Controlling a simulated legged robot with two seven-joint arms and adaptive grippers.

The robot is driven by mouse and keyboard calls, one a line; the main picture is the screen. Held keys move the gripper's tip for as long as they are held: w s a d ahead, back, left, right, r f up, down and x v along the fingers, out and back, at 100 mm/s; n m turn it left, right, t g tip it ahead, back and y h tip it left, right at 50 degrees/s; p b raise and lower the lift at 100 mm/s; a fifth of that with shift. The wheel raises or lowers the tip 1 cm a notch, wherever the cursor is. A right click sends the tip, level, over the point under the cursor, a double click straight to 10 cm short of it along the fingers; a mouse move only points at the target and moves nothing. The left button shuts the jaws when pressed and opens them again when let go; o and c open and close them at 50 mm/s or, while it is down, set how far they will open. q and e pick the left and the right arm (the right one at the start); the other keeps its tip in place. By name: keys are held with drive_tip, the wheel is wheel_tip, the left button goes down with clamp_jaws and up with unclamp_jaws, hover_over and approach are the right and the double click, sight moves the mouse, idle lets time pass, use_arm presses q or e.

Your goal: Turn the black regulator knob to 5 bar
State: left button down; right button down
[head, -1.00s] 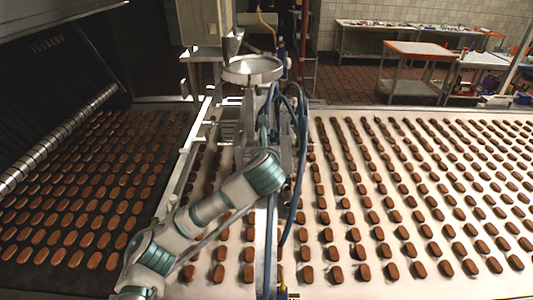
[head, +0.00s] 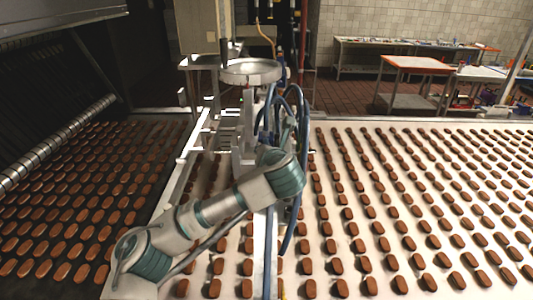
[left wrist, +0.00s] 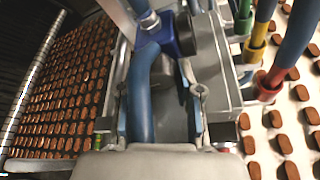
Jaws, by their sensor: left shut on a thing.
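In the left wrist view, a blue regulator body (left wrist: 178,40) sits at the top middle with a dark round part (left wrist: 183,25) on it. I cannot tell whether this dark part is the knob or a gauge. A thick blue hose (left wrist: 140,100) runs in front and hides part of it. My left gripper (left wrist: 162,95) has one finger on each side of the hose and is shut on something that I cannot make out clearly. In the head view, my left arm reaches to the machine, and its gripper is hidden behind the wrist and hoses. My right gripper is not in view.
A metal dish (head: 250,71) stands on the machine above my wrist. Blue hoses (head: 303,130) hang beside it. A pale conveyor (head: 400,283) with rows of brown biscuits lies right, a dark conveyor (head: 40,288) left. Other hoses with yellow and red fittings (left wrist: 265,85) stand close right of the gripper.

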use_arm(q)
drive_tip(key=c, duration=1.1)
unclamp_jaws()
drive_tip(key=shift+d, duration=0.1)
drive_tip(key=shift+o, duration=0.2)
drive_tip(key=v, duration=1.2)
drive_tip(key=shift+o, duration=0.3)
drive_tip(key=shift+d+f, duration=0.1)
